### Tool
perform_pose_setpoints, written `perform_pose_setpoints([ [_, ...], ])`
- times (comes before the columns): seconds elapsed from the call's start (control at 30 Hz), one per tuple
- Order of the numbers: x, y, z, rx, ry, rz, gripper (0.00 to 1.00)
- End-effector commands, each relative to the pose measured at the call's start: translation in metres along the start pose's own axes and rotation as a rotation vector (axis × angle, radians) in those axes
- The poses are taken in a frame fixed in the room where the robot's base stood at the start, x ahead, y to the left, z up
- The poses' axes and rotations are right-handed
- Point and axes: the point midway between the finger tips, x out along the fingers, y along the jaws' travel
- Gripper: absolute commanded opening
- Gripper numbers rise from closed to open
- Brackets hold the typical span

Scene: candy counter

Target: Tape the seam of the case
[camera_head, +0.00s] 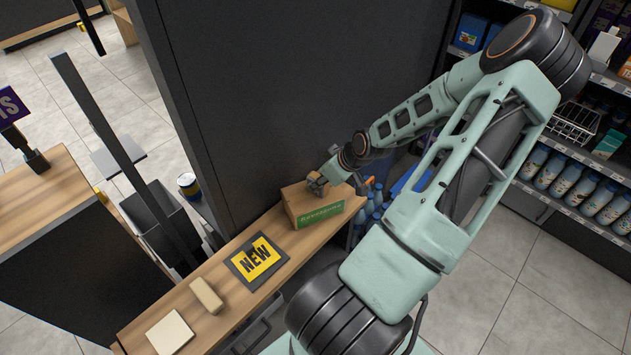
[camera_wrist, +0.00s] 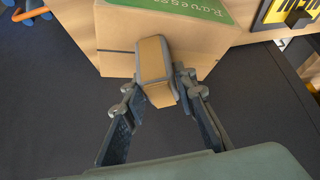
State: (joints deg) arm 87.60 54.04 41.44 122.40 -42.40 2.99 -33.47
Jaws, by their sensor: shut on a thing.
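The case (camera_head: 318,207) is a brown cardboard box with a green label on its side, standing at the far end of the narrow wooden counter. It also fills the top of the wrist view (camera_wrist: 115,45). My gripper (camera_head: 318,181) is at the top of the case in the head view. In the wrist view my gripper (camera_wrist: 155,88) is shut on a tan tape block with a grey rim (camera_wrist: 154,62), held against or very near the case. I cannot tell whether they touch.
On the wooden counter (camera_head: 232,303) lie a black and yellow NEW sign (camera_head: 257,261), a tan block (camera_head: 206,295) and a cream square (camera_head: 170,333). A dark panel (camera_head: 290,90) rises behind the case. Shelves with bottles (camera_head: 570,180) stand at the right.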

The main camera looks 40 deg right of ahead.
Motion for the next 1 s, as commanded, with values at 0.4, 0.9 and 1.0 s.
perform_pose_setpoints([
  [0.4, -0.005, 0.015, 0.007, 0.002, -0.001, 0.000, 0.04],
  [0.9, -0.006, 0.018, 0.007, 0.000, 0.000, 0.001, 0.04],
  [1.0, -0.006, 0.020, 0.008, 0.000, 0.001, 0.001, 0.04],
])
